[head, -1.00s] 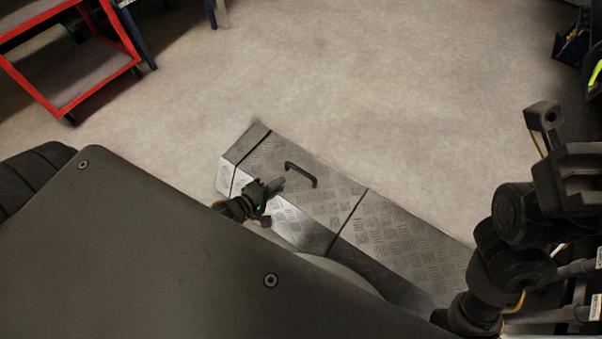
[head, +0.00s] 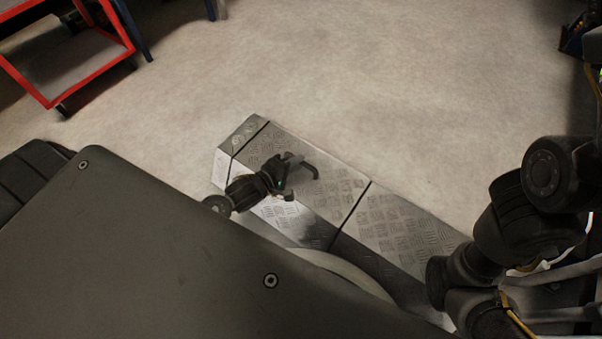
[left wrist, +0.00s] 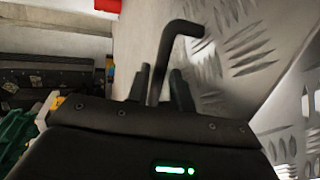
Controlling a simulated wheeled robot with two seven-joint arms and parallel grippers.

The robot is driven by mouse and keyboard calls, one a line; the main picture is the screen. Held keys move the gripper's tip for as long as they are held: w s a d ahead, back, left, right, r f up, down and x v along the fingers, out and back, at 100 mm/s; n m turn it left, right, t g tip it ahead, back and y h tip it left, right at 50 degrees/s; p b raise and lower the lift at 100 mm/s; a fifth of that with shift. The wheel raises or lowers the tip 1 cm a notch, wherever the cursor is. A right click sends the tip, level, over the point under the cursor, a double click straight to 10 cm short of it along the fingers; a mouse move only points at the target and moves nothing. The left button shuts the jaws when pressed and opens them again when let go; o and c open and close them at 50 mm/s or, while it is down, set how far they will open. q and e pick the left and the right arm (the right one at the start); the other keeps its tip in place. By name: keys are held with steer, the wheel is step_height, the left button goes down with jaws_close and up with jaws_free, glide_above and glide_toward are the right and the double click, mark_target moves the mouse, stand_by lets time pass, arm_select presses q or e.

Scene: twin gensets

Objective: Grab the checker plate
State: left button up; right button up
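The checker plate (head: 325,180) is a silvery, diamond-patterned metal cover lying along a low step on the floor in the head view. A dark bent handle (head: 309,168) stands on its top. My left gripper (head: 290,178) is over the plate at the handle, with its two fingers spread. In the left wrist view the handle (left wrist: 172,42) rises between the fingers of the left gripper (left wrist: 162,85), and the patterned plate (left wrist: 235,50) fills the right side. Whether a finger touches the handle is not clear. My right arm shows at the right, but its gripper is out of view.
A second checker-plate section (head: 400,225) adjoins across a dark seam at the right. A red-framed cart (head: 75,60) stands at the upper left. The pale floor (head: 350,70) beyond the plate is clear.

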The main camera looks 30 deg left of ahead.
arm_select(q)
steer(key=shift+b+x, duration=0.45)
steer(key=shift+x, duration=0.75)
jaws_close()
steer(key=shift+s+d, duration=0.1)
steer(key=shift+r, duration=0.1)
stand_by(0.4)
